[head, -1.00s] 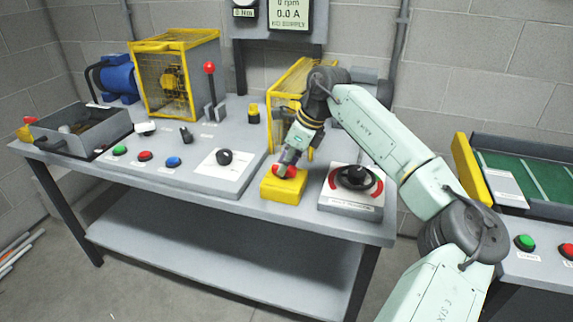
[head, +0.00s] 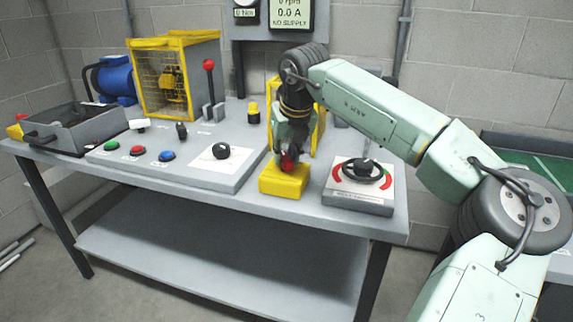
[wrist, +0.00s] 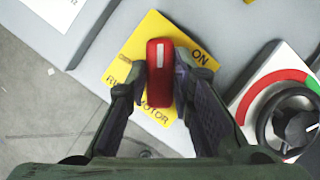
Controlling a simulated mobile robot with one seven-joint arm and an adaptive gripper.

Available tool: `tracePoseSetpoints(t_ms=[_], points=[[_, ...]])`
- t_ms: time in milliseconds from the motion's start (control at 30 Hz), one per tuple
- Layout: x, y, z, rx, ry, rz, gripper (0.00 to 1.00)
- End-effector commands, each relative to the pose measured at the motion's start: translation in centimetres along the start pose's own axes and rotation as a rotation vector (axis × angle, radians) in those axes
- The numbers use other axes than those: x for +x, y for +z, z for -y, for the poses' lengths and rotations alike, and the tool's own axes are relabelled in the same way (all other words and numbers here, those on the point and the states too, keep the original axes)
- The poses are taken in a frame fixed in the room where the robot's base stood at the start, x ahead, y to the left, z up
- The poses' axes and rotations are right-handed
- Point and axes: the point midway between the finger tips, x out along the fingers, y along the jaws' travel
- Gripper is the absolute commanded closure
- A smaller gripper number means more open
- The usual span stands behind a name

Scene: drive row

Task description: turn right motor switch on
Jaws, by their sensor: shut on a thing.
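The right motor switch is a yellow box (head: 284,182) at the bench's front, with a red handle on top. The red handle (wrist: 160,80) stands between my fingers in the wrist view. The yellow plate (wrist: 150,42) under it reads "ON" at the upper right and "RIGHT MOTOR" along the lower side. My gripper (wrist: 160,88) is shut on the handle, a finger on each side. The handle's long side runs up and down in the wrist view, not in line with the word "ON". In the head view my gripper (head: 289,160) points down onto the box and hides part of the handle.
A black rotary knob on a white plate with red arcs (head: 358,190) stands close right of the switch. Another black knob (head: 221,151) and green, red and blue buttons are to the left. A yellow cage (head: 318,125) stands behind my gripper. The display (head: 291,14) reads "NO SUPPLY".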

Motion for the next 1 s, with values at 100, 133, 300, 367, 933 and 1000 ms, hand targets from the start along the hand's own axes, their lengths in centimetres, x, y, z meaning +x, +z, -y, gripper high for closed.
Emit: tracePoseSetpoints(t_ms=[100, 133, 300, 367, 933, 1000], points=[[0.36, -0.12, -0.12, 0.098, -0.046, 0.001, 1.0], [0.36, -0.11, -0.15, 0.124, -0.056, 0.001, 1.0], [0.29, -0.06, -0.19, 0.271, -0.117, 0.001, 1.0], [0.23, -0.02, -0.23, 0.319, -0.137, 0.001, 1.0], [0.08, 0.12, -0.38, 0.602, -0.249, -0.001, 1.0], [0.07, 0.11, -0.39, 0.613, -0.253, -0.001, 1.0]])
